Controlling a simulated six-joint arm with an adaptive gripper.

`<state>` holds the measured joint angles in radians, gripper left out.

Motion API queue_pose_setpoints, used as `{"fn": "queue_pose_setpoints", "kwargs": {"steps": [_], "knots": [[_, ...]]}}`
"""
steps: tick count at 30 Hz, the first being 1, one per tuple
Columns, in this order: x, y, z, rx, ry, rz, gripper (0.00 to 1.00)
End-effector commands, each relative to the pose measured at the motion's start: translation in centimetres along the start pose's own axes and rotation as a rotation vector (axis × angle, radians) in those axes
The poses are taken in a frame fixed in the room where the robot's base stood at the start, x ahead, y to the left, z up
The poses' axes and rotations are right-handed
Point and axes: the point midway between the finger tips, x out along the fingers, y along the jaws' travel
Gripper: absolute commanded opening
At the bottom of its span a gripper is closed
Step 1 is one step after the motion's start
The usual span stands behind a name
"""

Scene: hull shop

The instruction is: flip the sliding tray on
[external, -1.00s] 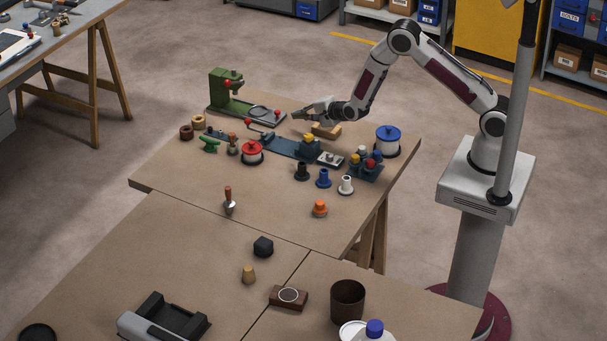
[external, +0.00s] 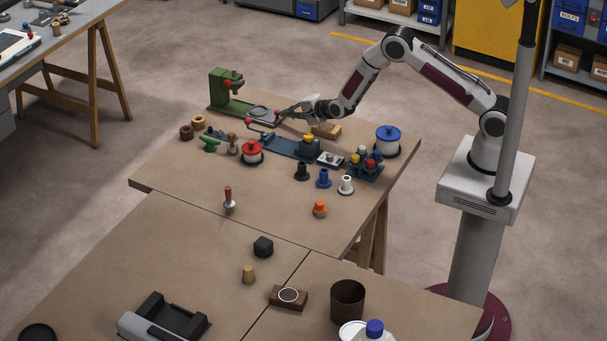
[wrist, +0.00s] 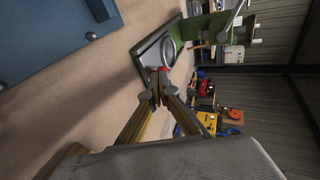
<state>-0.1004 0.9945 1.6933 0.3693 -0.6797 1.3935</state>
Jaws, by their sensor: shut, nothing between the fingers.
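The sliding tray (external: 262,112) appears to be the grey plate with a round ring on the base of the green machine (external: 222,88) at the back left of the table. In the wrist view the tray (wrist: 154,54) lies just beyond my fingertips, with a small red knob (wrist: 162,69) at its near end. My gripper (external: 283,111) is shut and empty at the tray's right end. In the wrist view its fingertips (wrist: 164,88) meet beside the red knob; I cannot tell whether they touch it. The fingers partly hide the knob.
A blue-grey fixture (external: 290,147) stands in front of the tray, with a red-knobbed lever nearby. A wooden block (external: 326,130) lies below my wrist. A red spool (external: 252,152) and a blue-lidded spool (external: 388,138) stand on the table.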

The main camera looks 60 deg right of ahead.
Motion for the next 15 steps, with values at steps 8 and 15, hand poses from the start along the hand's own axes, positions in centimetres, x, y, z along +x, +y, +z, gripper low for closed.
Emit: {"fn": "queue_pose_setpoints", "kwargs": {"steps": [8, 15], "knots": [[0.1, 0.0, 0.0, 0.000, 0.000, 0.000, 0.00], [1.3, -0.6, 0.2, 0.000, 0.001, -0.001, 0.00]]}}
